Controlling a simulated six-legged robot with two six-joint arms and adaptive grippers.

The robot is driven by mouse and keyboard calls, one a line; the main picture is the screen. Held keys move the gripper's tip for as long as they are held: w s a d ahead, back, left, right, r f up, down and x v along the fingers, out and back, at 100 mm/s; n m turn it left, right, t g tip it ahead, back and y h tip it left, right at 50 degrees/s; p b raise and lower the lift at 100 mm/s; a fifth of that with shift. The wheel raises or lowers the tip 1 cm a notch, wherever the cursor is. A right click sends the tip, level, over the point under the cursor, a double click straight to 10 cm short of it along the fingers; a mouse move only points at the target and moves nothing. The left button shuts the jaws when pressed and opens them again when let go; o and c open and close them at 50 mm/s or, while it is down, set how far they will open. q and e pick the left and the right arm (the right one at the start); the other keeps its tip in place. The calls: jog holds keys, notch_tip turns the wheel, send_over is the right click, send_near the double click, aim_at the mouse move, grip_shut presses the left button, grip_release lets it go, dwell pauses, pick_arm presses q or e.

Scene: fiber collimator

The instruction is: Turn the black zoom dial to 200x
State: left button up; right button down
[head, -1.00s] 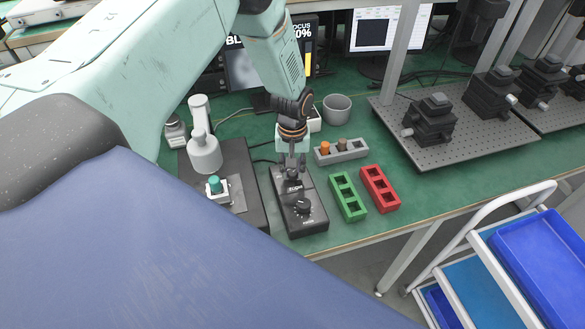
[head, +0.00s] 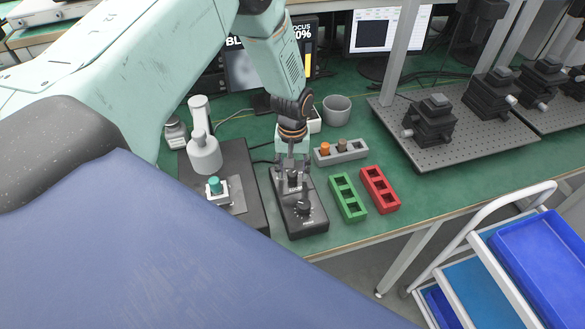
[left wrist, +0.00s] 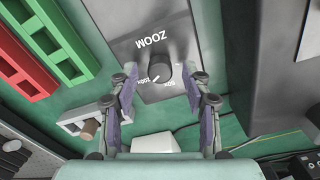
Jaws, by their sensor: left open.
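The black zoom dial (left wrist: 159,71) sits on a dark control box (left wrist: 148,35) marked ZOOM, which reads upside down in the left wrist view. Small scale marks are printed beside the dial; which one it points to is too small to tell surely. In the head view the dial (head: 293,178) is at the far end of the box (head: 300,220). My left gripper (head: 293,172) is open over that end. In the left wrist view its fingertips (left wrist: 160,74) stand on either side of the dial, with a gap visible. My right gripper is not in view.
A second black dial (head: 303,208) is nearer the box's front. Green (head: 348,198) and red (head: 380,190) slotted blocks lie to its right; a grey holder (head: 341,152) with pegs is behind them. A dark base (head: 245,203) with a green-topped button (head: 215,184) stands left.

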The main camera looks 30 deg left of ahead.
aim_at(292, 173)
pick_arm(q)
notch_tip(292, 173, up, 12)
dwell(0.6)
jog(key=shift+s+f, duration=0.1)
dwell(0.5)
